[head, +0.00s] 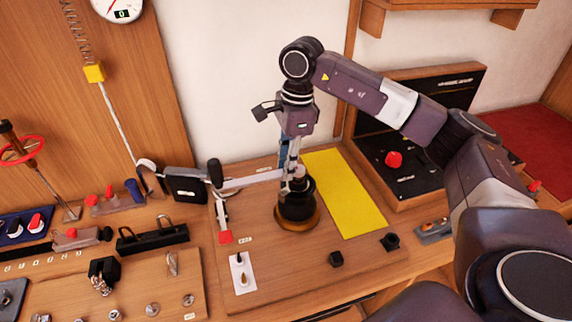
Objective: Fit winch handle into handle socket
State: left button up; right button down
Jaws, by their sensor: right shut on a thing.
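The winch (297,207) is a black drum on a gold-brown base ring, standing on the wooden board in the middle of the head view. My right gripper (290,163) points down directly above it, shut on the hub end of the winch handle (252,179). The handle's pale bar runs left from the gripper, roughly level, to an upright black grip (215,173). The hub end is at or just above the winch top. The socket is hidden by the gripper and hub, so I cannot tell whether the handle is seated. My left gripper is not in view.
A red-tipped lever (225,237) stands below the handle's grip. A black box (186,186) is close left of it. A yellow mat (343,192) lies right of the winch. A black panel with a red knob (394,159) stands at right.

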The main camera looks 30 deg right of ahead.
jog(key=c, duration=1.4)
grip_release()
jog(key=shift+o, duration=0.2)
jog(key=shift+f, duration=0.1)
notch_tip(320, 180, up, 5)
jog(key=p, duration=0.3)
notch_tip(320, 180, up, 12)
jog(key=d, duration=0.1)
jog(key=shift+s+d, duration=0.2)
